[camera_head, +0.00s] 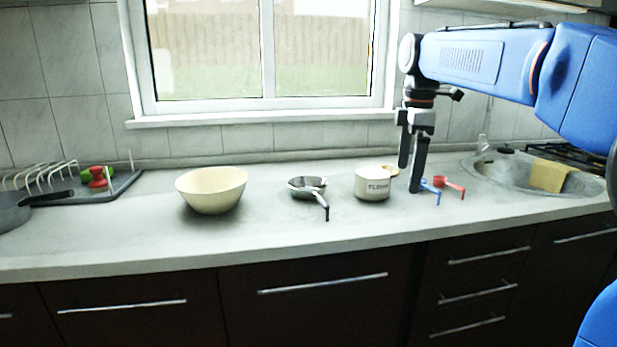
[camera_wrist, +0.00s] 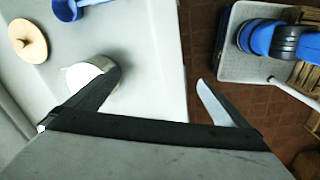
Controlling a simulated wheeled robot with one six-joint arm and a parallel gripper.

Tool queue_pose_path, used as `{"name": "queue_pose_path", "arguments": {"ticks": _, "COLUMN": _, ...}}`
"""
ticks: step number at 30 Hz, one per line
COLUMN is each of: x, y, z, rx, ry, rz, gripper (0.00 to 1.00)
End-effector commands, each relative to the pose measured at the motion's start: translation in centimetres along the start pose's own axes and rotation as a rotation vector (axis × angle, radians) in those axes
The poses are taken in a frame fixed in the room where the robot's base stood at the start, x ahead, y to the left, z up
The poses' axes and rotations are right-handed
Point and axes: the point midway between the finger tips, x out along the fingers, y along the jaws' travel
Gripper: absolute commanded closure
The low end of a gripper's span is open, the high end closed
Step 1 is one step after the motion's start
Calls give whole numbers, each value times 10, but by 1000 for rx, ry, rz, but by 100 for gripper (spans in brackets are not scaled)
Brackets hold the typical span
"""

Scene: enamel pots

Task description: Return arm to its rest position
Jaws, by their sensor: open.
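My gripper (camera_head: 411,178) hangs pointing down over the counter in the head view, just right of the cream pot marked FLOUR (camera_head: 372,186). Its two dark fingers are apart with nothing between them. In the wrist view the gripper (camera_wrist: 160,76) is also open and empty. A pale round pot (camera_wrist: 80,76) shows there, partly hidden by the left finger. My blue arm reaches in from the right above the counter.
A cream bowl (camera_head: 211,190), small dark pan (camera_head: 306,186), blue scoop (camera_head: 429,189) and red scoop (camera_head: 448,184) stand on the counter (camera_head: 290,232). A round wooden lid (camera_wrist: 27,41) lies near the pot. The sink (camera_head: 520,172) is right; the front counter is clear.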

Motion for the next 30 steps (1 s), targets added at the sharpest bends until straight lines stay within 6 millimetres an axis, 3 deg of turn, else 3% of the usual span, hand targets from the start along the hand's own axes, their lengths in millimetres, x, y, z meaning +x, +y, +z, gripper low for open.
{"name": "queue_pose_path", "arguments": {"ticks": 5, "x": 12, "y": -47, "z": 17, "rx": 194, "ry": 13, "rz": 45, "gripper": 0}}
{"name": "queue_pose_path", "arguments": {"ticks": 14, "x": 53, "y": -132, "z": 44, "rx": 564, "ry": 58, "rz": 124, "gripper": 0}}
{"name": "queue_pose_path", "arguments": {"ticks": 23, "x": 114, "y": -216, "z": 67, "rx": 930, "ry": 129, "rz": 189, "gripper": 0}}
{"name": "queue_pose_path", "arguments": {"ticks": 30, "x": 173, "y": -279, "z": 82, "rx": 1213, "ry": 204, "rz": 231, "gripper": 0}}
